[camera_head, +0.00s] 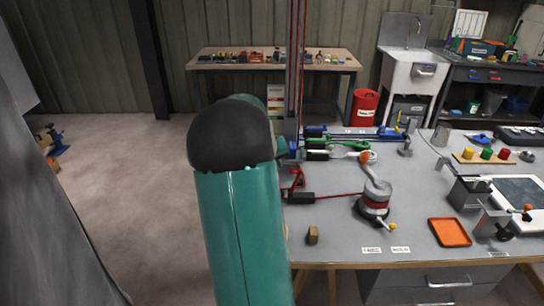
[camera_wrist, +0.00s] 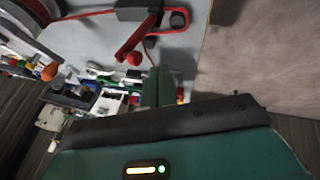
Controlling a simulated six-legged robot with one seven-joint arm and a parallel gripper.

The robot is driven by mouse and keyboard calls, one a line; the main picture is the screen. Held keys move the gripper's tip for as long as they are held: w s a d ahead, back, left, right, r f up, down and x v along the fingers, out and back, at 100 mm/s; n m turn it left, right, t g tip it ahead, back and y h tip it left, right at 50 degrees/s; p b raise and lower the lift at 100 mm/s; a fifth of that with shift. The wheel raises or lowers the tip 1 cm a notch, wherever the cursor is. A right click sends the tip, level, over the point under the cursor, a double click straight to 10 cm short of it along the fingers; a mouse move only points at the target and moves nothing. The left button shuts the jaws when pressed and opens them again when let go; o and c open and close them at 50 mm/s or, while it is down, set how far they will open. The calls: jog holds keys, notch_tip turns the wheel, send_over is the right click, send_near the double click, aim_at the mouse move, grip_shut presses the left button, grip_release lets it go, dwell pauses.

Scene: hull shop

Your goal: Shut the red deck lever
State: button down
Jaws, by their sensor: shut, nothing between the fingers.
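The red deck lever (camera_wrist: 137,40) shows in the wrist view at the top centre, with a red ball (camera_wrist: 135,58) at its end. Its arm stands out at an angle from a black body with a red rope. In the head view the red lever (camera_head: 296,181) is near the left edge of the grey table (camera_head: 335,240), partly behind my arm. My gripper (camera_wrist: 159,76) is shut and empty in the wrist view. Its tips appear just below the red ball; I cannot tell whether they touch. In the head view my arm hides the gripper.
A winch drum (camera_head: 375,200) stands right of the lever, joined by a red rope. Blue, green (camera_head: 322,143) and white levers lie behind. A wood block (camera_head: 313,235) and an orange tray (camera_head: 449,232) are in front.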

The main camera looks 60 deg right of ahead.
jog(key=shift+s+d+f, duration=0.35)
jog(key=shift+s+d, duration=0.15)
jog(key=shift+s, duration=0.1)
jog(key=shift+s+d+f, duration=0.3)
jog(key=shift+s+d, duration=0.2)
jog(key=shift+s, duration=0.05)
jog(key=shift+s, duration=0.2)
jog(key=shift+s+d+r+t, duration=0.1)
jog(key=shift+s+d+t, duration=0.05)
jog(key=shift+t, duration=0.15)
jog(key=shift+s+d, duration=0.15)
jog(key=shift+s, duration=0.15)
